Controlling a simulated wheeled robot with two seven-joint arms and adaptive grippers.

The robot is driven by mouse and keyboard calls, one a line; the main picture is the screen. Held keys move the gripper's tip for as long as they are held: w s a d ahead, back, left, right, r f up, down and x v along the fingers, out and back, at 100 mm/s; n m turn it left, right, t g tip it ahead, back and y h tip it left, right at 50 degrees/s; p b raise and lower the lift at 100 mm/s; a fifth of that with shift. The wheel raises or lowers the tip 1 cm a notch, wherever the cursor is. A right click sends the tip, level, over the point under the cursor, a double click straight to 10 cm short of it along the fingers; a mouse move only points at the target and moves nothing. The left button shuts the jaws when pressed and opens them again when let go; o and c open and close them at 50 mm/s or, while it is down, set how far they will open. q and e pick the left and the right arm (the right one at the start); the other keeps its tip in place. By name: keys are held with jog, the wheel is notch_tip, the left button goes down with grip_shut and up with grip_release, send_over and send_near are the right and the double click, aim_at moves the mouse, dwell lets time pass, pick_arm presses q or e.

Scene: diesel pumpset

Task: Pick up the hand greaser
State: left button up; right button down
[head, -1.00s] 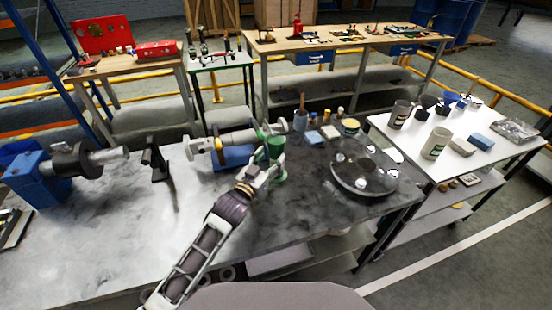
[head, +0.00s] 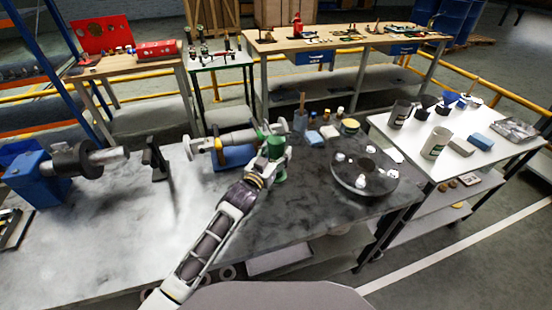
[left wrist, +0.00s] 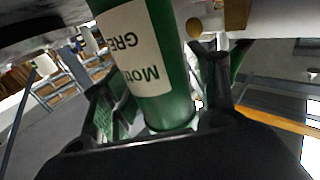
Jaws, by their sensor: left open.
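The hand greaser appears to be the green cylinder (head: 277,172) standing on the dark bench top, right of the silver horizontal assembly. In the left wrist view the green cylinder (left wrist: 172,105) is large and close, with a white label whose partly visible letters are upside down. My left gripper (head: 272,160) reaches it from the front, with its fingers open at the cylinder's sides. In the left wrist view the cylinder stands between the spread fingers of my left gripper (left wrist: 160,85); contact cannot be told. The gripper hides part of the cylinder in the head view. My right gripper is not in view.
A silver assembly on a blue block (head: 235,157) lies just left of the cylinder. A round metal flange plate (head: 362,180) is to the right. Small bottles and blocks (head: 328,131) stand behind. The bench top (head: 280,222) in front is clear.

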pick_arm(q)
jog(key=shift+c, duration=0.2)
grip_shut()
jog(key=shift+r, duration=0.15)
jog(key=shift+r, duration=0.2)
jog(key=shift+r, duration=4.85)
